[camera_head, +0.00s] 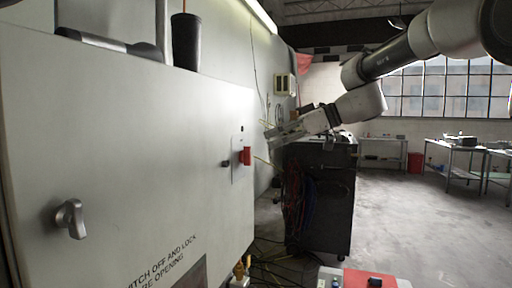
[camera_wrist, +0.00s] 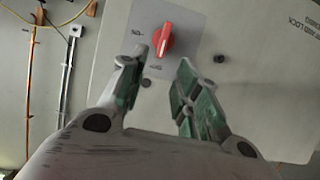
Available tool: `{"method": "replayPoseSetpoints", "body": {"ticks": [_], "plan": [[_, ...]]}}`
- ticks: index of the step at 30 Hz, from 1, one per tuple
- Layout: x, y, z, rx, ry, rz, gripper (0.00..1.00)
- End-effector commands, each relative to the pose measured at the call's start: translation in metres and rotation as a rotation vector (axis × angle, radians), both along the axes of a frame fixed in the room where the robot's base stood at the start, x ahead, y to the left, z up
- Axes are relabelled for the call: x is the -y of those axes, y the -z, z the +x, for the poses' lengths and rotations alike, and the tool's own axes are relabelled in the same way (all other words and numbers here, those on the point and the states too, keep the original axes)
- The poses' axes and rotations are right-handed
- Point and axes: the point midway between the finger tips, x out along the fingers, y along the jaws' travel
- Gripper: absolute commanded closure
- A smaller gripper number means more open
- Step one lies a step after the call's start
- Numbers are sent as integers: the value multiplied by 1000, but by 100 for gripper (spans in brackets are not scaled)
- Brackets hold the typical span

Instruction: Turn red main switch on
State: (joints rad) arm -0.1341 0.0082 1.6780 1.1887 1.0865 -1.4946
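The red main switch (camera_head: 245,156) is a small red knob on a grey plate near the right edge of the cabinet front. In the wrist view the red switch (camera_wrist: 163,40) shows as an elongated knob, slightly tilted, on a light plate (camera_wrist: 190,22). My gripper (camera_head: 268,138) is in front of the cabinet, to the right of and a little above the switch in the head view. In the wrist view its two green-padded fingers (camera_wrist: 158,72) are apart with nothing between them. The switch lies beyond the fingertips, and no contact is visible.
The cabinet front (camera_head: 120,130) carries a grey handle (camera_head: 70,218) at lower left and printed lettering. A black cup (camera_head: 186,42) stands on top. A dark cart (camera_head: 320,195) with cables stands behind my gripper. Open floor (camera_head: 400,225) lies to the right.

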Motion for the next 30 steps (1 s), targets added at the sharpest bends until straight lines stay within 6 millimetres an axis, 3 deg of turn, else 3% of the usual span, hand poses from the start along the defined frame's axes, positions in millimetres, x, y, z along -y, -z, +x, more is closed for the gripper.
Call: {"method": "replayPoseSetpoints", "body": {"ticks": [12, 24, 30], "plan": [[-55, 25, 19, -1, -2, -1, 68], [-64, 29, 23, 0, 0, -1, 68], [-64, 29, 23, 0, 0, -1, 100]]}}
